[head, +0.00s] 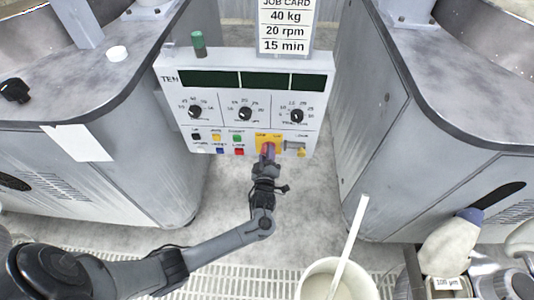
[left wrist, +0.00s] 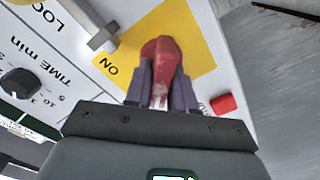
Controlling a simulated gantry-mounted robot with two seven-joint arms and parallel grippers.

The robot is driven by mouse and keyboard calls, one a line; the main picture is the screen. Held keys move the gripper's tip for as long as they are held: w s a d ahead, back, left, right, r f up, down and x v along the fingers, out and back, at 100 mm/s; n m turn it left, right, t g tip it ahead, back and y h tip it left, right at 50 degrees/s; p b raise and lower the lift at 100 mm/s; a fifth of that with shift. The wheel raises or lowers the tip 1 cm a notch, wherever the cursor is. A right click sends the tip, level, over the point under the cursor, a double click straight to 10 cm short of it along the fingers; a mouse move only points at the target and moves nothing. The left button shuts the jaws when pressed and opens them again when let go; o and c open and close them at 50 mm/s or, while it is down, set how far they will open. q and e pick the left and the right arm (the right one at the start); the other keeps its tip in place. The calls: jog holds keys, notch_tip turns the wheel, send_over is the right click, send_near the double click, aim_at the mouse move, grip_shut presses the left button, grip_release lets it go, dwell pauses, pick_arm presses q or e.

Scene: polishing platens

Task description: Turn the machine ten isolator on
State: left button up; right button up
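The machine ten panel (head: 240,65) stands upright between two machine housings, with "TEN" at its upper left. Its isolator has a red handle (left wrist: 162,58) on a yellow plate (left wrist: 198,42). The word "ON" is printed on the plate, to the left of the handle in the left wrist view. My left gripper (left wrist: 161,92) has one finger on each side of the red handle and appears closed on it. In the head view the left gripper (head: 267,158) covers the lower part of the yellow plate (head: 261,142). The handle's exact angle is hard to read. My right gripper is not seen.
A grey lock lever (left wrist: 103,38) sits beside the plate. A red button (left wrist: 223,104) is close to the fingers. Dials and coloured buttons fill the panel. A white bucket (head: 322,268) with a stick and a bottle (head: 450,245) stand at the front right.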

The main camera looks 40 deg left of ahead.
pick_arm(q)
grip_shut()
jog(key=m+p, duration=0.2)
jog(key=m, duration=0.1)
jog(key=shift+r, duration=0.15)
jog(key=m+p, duration=0.1)
jog(key=m, duration=0.1)
jog(key=m+p, duration=0.1)
jog(key=m, duration=0.2)
jog(key=shift+w+d+p, duration=0.1)
jog(key=shift+d+p, duration=0.1)
jog(key=shift+p, duration=0.2)
jog(key=m+p, duration=0.2)
jog(key=m, duration=0.3)
jog(key=shift+w+d+m, duration=0.1)
jog(key=shift+m, duration=0.3)
jog(key=m, duration=0.2)
jog(key=shift+m+p, duration=0.3)
jog(key=shift+m, duration=0.1)
jog(key=shift+f+m, duration=0.2)
jog(key=shift+m, duration=0.5)
